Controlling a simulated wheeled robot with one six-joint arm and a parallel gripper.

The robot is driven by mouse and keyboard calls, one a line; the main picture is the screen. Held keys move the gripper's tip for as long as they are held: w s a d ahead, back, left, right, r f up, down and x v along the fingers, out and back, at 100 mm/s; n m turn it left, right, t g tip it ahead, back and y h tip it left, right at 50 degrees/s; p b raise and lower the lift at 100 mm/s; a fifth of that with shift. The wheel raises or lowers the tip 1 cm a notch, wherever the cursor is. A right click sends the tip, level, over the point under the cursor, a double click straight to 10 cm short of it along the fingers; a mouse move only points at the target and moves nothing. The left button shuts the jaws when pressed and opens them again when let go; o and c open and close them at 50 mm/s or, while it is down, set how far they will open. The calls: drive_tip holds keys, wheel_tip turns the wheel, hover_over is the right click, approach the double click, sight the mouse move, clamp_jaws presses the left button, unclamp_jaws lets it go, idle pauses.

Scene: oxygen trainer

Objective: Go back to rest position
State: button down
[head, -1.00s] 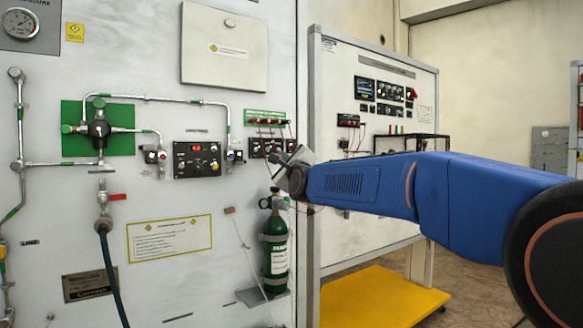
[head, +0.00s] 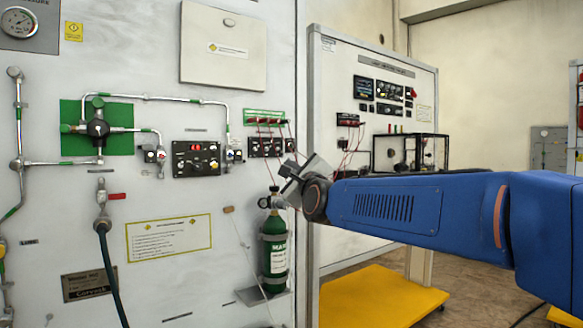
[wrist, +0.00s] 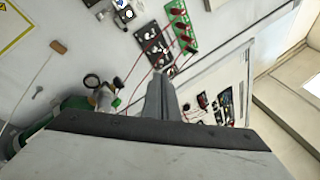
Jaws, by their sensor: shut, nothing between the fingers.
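My gripper (head: 288,178) is at the end of my blue arm, in front of the right edge of the white trainer panel (head: 150,255) in the head view. It is a little above the green oxygen cylinder (head: 275,250), and overlaps the cylinder's valve area in the picture. In the wrist view my gripper (wrist: 163,88) shows its grey fingers close together, with nothing between them. The cylinder (wrist: 40,125) lies at the left there, partly hidden by my gripper's body. Whether the gripper touches anything cannot be told.
A second white board (head: 325,70) with instruments stands at the right, over a yellow base (head: 380,298). Red leads hang from a green terminal strip (head: 264,117), which also shows in the wrist view (wrist: 182,25). A hose (head: 112,275) hangs at the left.

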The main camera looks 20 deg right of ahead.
drive_tip(key=s+d+f+n+g, duration=0.1)
drive_tip(key=s+f+n+g, duration=0.3)
drive_tip(key=s+f+n, duration=0.7)
drive_tip(key=s+d+f+n+g, duration=0.1)
drive_tip(key=s+f+n+g, duration=0.4)
drive_tip(key=f, duration=0.9)
drive_tip(key=s+d+f+n+g, duration=0.2)
drive_tip(key=s+f+n+g, duration=0.1)
drive_tip(key=s+f, duration=0.6)
drive_tip(key=s+d+f+n+g, duration=0.1)
drive_tip(key=s+f+n+g, duration=0.2)
drive_tip(key=s+f+n, duration=0.3)
drive_tip(key=s+f, duration=0.4)
drive_tip(key=s, duration=0.4)
drive_tip(key=shift+d+n+g+h, duration=0.3)
drive_tip(key=shift+d+g+h, duration=0.05)
drive_tip(key=shift+g+h, duration=0.05)
